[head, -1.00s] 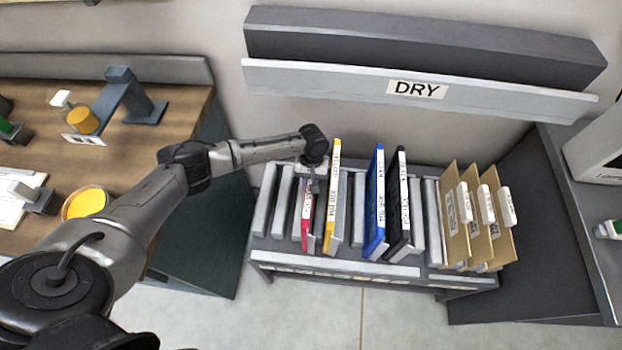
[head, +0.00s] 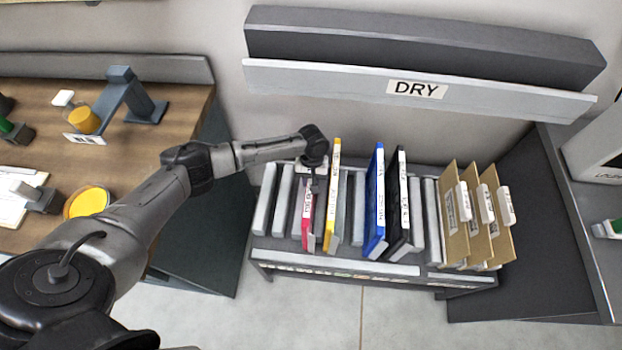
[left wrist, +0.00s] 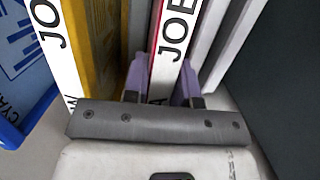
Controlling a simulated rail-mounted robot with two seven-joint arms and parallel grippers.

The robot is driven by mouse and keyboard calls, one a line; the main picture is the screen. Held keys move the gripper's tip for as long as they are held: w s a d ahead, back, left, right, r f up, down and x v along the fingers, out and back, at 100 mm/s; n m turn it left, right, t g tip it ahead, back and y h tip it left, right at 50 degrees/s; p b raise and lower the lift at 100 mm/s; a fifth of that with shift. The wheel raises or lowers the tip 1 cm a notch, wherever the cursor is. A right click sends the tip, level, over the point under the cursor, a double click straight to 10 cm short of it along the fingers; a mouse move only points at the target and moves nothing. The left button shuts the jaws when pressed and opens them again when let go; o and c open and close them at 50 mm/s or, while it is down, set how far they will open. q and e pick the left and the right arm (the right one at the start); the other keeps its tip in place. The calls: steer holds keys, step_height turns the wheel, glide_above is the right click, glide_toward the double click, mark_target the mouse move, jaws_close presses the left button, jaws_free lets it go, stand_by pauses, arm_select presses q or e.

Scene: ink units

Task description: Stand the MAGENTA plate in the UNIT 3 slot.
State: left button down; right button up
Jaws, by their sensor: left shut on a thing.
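The magenta plate (head: 306,213) stands upright in the rack (head: 335,262), left of the yellow plate (head: 333,200). My left gripper (head: 313,182) reaches down from above and is shut on the magenta plate. In the left wrist view the lilac fingers of my left gripper (left wrist: 160,82) sit on either side of the magenta plate's white labelled edge (left wrist: 177,45). Small labels run along the rack's front edge, too small to read in the head view. The UNIT 3 slot cannot be told apart. My right gripper is not in view.
A blue plate (head: 375,205) and a black plate (head: 398,205) stand right of the yellow one. Several tan folders (head: 455,220) fill the rack's right end. A DRY shelf (head: 300,78) hangs behind. A wooden bench (head: 185,120) is at left.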

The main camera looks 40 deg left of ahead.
arm_select(q)
steer(key=c, duration=0.8)
jaws_free()
steer(key=shift+c, duration=0.2)
step_height(320, 180, up, 13)
steer(key=w+a+p, duration=0.1)
steer(key=w+p, duration=0.1)
steer(key=p, duration=0.1)
steer(key=shift+a+r, duration=0.2)
steer(key=shift+a, duration=0.1)
steer(key=shift+w, duration=0.1)
